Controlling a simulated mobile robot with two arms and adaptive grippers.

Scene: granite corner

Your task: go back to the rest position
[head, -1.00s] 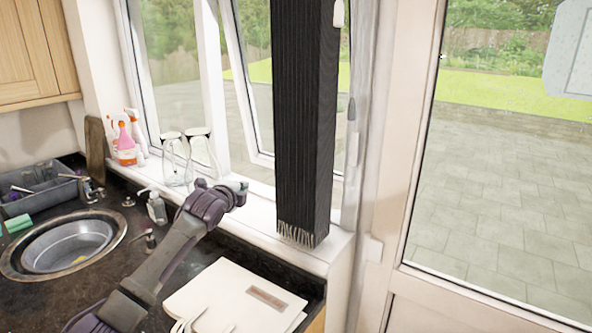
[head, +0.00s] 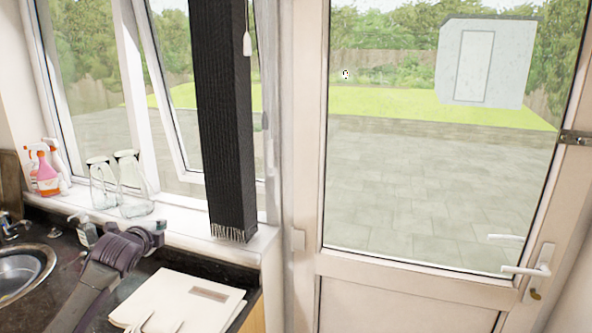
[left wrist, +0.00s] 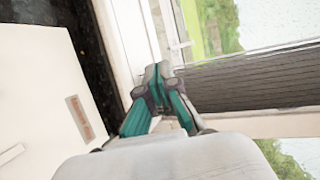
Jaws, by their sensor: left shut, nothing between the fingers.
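My left gripper (head: 152,230) shows in the head view over the dark counter, between the glass jugs and the cream flat item. It also shows in the left wrist view (left wrist: 158,82), where its teal-and-grey fingers are together with nothing between them. It points toward the window sill and the dark hanging curtain. It looks apart from the cream item; its exact height above the counter is hard to tell. My right gripper is in neither view.
A cream flat item (head: 180,298) with a brown label lies on the counter. Two glass jugs (head: 133,190) and spray bottles (head: 47,172) stand on the sill. A dark curtain (head: 226,130) hangs beside a glazed door (head: 300,200). A sink (head: 20,272) is at left.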

